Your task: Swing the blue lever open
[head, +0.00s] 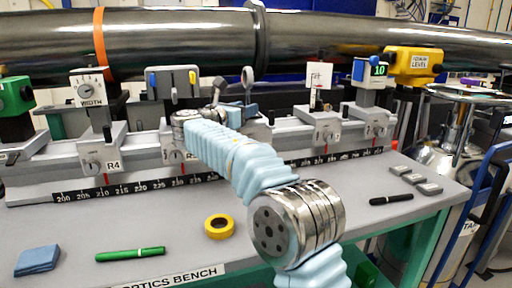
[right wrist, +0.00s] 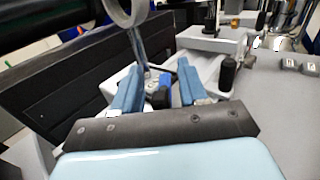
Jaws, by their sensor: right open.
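My right gripper (head: 234,110) is over the rail on the bench, at the foot of a round ring mount (head: 248,76). In the right wrist view, its two blue fingers (right wrist: 157,72) stand apart. Between and beyond them is a small blue part (right wrist: 166,80) with dark knobs beside it, which looks like the blue lever; contact cannot be told. In the head view my gripper and arm hide this spot. My left gripper is not in view.
The rail carries several grey carriages, including R4 (head: 103,152). A large dark pipe (head: 180,36) runs behind. On the bench (head: 180,225) lie a yellow tape roll (head: 219,227), green marker (head: 130,254), blue cloth (head: 37,260) and black marker (head: 391,199). The front middle is mostly clear.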

